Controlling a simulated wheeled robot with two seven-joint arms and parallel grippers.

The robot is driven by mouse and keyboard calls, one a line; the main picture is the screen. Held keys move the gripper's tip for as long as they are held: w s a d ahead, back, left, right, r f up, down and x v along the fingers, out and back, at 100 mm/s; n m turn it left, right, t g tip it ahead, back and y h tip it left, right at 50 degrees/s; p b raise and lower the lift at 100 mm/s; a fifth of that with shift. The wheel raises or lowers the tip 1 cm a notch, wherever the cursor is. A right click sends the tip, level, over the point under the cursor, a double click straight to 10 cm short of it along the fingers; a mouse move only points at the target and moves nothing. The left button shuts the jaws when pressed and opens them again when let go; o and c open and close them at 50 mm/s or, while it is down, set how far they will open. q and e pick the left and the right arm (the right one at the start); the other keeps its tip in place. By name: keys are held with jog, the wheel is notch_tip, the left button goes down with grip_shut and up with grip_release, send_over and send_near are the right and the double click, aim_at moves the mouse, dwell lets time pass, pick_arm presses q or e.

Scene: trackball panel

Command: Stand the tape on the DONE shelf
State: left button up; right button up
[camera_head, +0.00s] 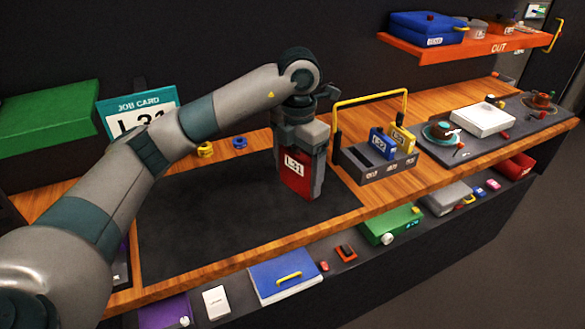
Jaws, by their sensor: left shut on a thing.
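A red tape (297,182) with a white label reading "L31" hangs upright in my left gripper (302,158), which is shut on it. The tape is at the right part of the dark work mat (200,225), left of the tape rack. I cannot tell whether its lower edge touches the mat. No shelf marked DONE shows. An orange shelf (470,50) at the upper right is marked "OUT". My right gripper is not in view.
A grey rack (378,170) with a yellow handle (370,97) holds a blue tape (383,144) and a yellow tape (403,138). A job card (140,107) stands behind my left arm. A blue case (428,26) occupies the orange shelf's left part.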

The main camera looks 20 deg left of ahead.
pick_arm(q)
jog(key=s+d+f+m, duration=0.1)
jog(key=s+f+m, duration=0.2)
jog(key=s+m, duration=0.4)
jog(key=s+d+f+m, duration=0.2)
jog(key=s+m, duration=0.5)
jog(key=m, duration=1.7)
jog(key=shift+f, duration=0.65)
